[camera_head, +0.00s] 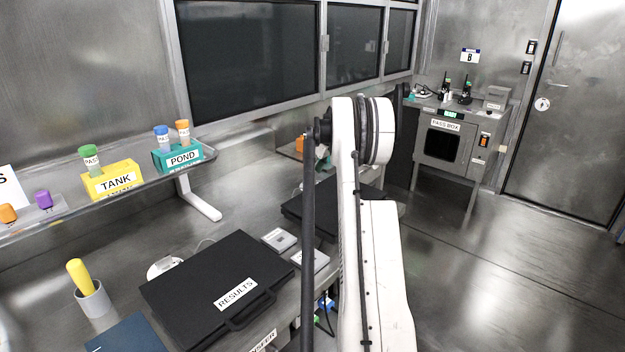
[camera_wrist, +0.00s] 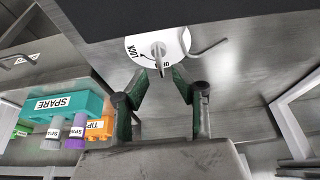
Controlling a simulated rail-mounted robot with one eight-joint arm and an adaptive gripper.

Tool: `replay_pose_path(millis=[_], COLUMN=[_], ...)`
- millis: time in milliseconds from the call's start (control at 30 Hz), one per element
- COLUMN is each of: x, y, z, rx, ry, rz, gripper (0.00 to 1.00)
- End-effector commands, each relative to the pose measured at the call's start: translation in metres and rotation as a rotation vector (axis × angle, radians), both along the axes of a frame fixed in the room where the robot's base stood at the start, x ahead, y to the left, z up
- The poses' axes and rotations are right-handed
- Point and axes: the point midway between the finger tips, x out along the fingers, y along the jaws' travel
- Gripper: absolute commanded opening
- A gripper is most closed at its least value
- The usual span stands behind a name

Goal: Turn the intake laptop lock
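A white lock disc (camera_wrist: 172,42) marked LOCK, with a grey knob (camera_wrist: 157,50) at its middle, shows at the top of the wrist view. It lies beside the edge of a dark laptop (camera_wrist: 225,12), whose label is not visible. My gripper (camera_wrist: 161,73) is open, its two green-padded fingertips apart just below the disc. The knob's near end lies between or just beyond the tips; contact is unclear. In the head view my arm hides the gripper and partly covers a black laptop (camera_head: 297,207) on the bench.
A black laptop case labelled RESULTS (camera_head: 215,285) lies in front, with a white disc (camera_head: 165,268) behind it. A cup (camera_head: 93,299) with a yellow item stands left. A teal SPARE block (camera_wrist: 62,105) and vials fill the wrist view's left.

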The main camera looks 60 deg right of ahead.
Motion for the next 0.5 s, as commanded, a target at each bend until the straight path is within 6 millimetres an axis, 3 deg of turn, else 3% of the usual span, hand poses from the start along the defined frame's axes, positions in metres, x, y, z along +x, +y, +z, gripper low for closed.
replay_pose_path(millis=[200, 500], x=[0.011, 0.016], y=[-0.001, -0.002], z=[-0.028, -0.04], rx=[0.0, 0.0], ry=[0.0, 0.0], rz=[0.0, -0.001], gripper=[0.25, 0.25])
